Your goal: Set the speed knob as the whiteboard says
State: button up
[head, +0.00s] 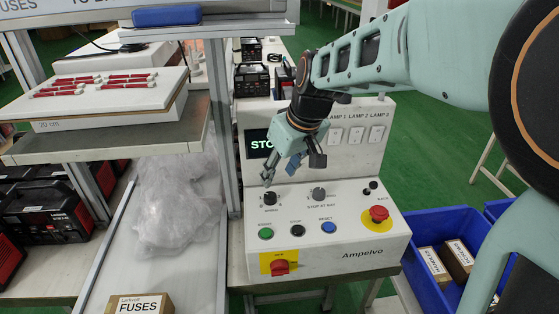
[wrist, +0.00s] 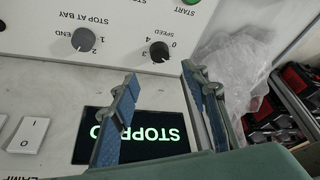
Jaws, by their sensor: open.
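The speed knob (head: 269,198) is a small black knob at the back left of the white control box's sloped top. In the wrist view the speed knob (wrist: 159,52) appears upside down, with "SPEED" and some scale numbers beside it; its exact setting is too small to tell. My gripper (head: 280,172) is open above and behind the knob, apart from it. In the wrist view my gripper (wrist: 160,74) has its two fingers spread, with the knob showing between and beyond the tips. No readable whiteboard instruction is in view; only cut-off lettering shows at the top left.
The "STOP AT BAY" knob (head: 319,194) stands right of the speed knob. Green (head: 266,233), black (head: 296,230) and blue (head: 328,227) buttons lie in front, with a red emergency button (head: 379,213) at right. The display (wrist: 150,132) reads "STOPPED", partly hidden. A metal post (head: 221,130) rises close left.

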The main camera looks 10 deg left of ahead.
aim_at(270, 195)
jog(key=x, duration=1)
jog(key=shift+b, duration=0.35)
jog(key=c, duration=1.1)
jog(key=shift+c, duration=0.2)
